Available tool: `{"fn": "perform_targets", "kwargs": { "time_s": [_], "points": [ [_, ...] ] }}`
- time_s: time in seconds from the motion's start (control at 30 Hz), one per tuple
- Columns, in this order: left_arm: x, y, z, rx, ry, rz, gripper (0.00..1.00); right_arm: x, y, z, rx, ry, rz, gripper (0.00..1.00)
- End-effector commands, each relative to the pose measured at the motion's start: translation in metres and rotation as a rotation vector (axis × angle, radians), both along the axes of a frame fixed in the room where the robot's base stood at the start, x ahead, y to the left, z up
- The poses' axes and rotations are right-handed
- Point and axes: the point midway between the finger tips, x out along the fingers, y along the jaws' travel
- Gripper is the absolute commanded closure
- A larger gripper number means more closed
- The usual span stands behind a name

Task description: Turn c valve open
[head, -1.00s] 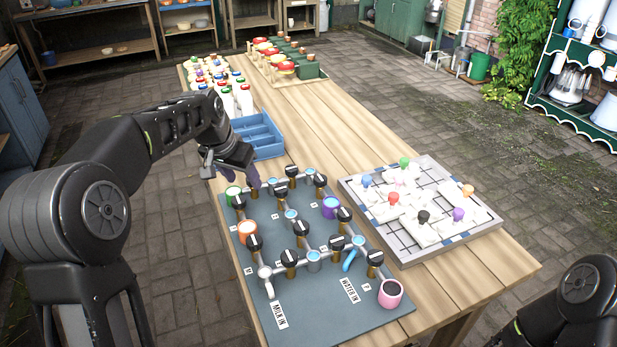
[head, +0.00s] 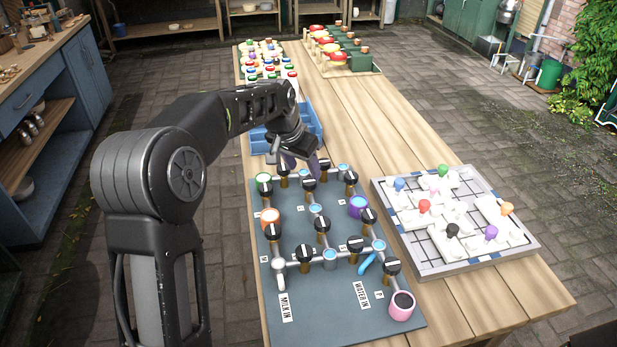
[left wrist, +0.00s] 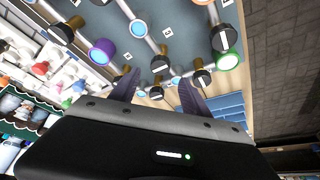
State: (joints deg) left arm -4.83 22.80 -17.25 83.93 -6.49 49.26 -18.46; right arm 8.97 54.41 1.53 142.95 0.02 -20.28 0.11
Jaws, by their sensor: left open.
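The grey-blue valve board (head: 330,300) lies on the wooden table, with grey pipes and several black-knobbed valves with white marks. I cannot read which label marks the c valve. My left gripper (head: 302,170) is over the board's far left part, close to a valve (head: 309,185). In the left wrist view the left gripper (left wrist: 158,90) is open, its two purple-grey fingers apart, with a black valve knob (left wrist: 160,63) beyond and between them. Another knob (left wrist: 202,77) is by the right-hand finger. I cannot tell whether either is touched. My right gripper is out of view.
Coloured cups, such as the green one (head: 264,181) and the pink one (head: 401,306), stand at pipe ends. A blue tray (head: 258,140) is just behind the board. A white puzzle board (head: 455,222) with coloured pegs is to the right.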

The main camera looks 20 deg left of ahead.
Motion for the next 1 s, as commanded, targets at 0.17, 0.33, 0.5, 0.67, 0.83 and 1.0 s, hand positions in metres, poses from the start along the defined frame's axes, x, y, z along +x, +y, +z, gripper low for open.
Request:
{"fn": "perform_targets", "kwargs": {
  "time_s": [0.17, 0.33, 0.5, 0.67, 0.83, 1.0],
  "points": [
    [0.01, -0.002, -0.026, 0.001, 0.004, 0.0, 0.45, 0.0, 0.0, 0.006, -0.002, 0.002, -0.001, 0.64],
    [0.019, -0.003, -0.047, 0.0, 0.002, 0.0, 0.45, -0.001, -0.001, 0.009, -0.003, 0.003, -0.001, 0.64],
    [0.023, -0.003, -0.055, 0.0, 0.0, 0.0, 0.45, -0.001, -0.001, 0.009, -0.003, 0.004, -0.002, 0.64],
    [0.023, -0.003, -0.056, 0.0, -0.001, 0.0, 0.45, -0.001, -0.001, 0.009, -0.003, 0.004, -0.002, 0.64],
    [0.023, -0.003, -0.055, 0.0, -0.001, 0.0, 0.54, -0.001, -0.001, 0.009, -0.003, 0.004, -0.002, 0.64],
    [0.023, -0.003, -0.055, 0.0, -0.001, 0.0, 0.68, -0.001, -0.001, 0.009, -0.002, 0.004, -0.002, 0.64]
  ]
}}
